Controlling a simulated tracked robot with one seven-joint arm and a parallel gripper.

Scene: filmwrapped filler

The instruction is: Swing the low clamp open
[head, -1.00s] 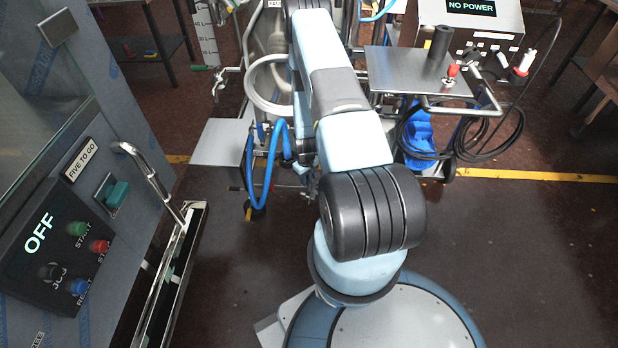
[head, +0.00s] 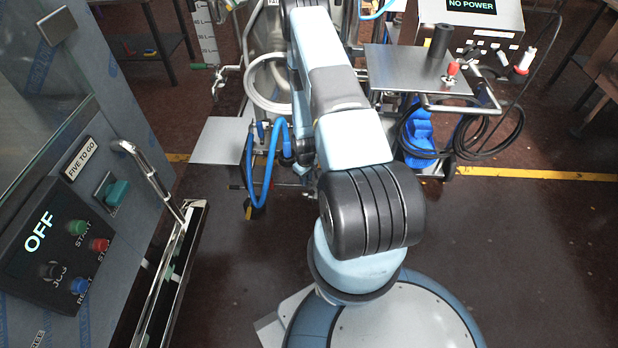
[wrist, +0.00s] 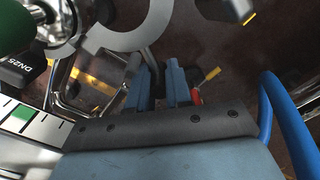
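In the wrist view my gripper (wrist: 157,88) has two blue fingers with a narrow dark gap between them. I see nothing held in the gap. A flat grey ring-shaped part (wrist: 97,38) lies beyond and to the left of the fingers, with shiny metal fittings beside it. I cannot tell which of these parts is the low clamp, or whether it is open or shut. In the head view my arm hides the gripper and the middle of the metal pipework; a bent metal handle (head: 222,82) shows left of it.
A blue hose (wrist: 285,125) runs close right of my gripper. A green part with a DN25 label (wrist: 20,68) is at left. A red-and-yellow piece (wrist: 204,86) shows beyond the fingers. A steel plate (head: 218,140) and a filler panel (head: 70,230) stand left; a metal table (head: 415,70) is right.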

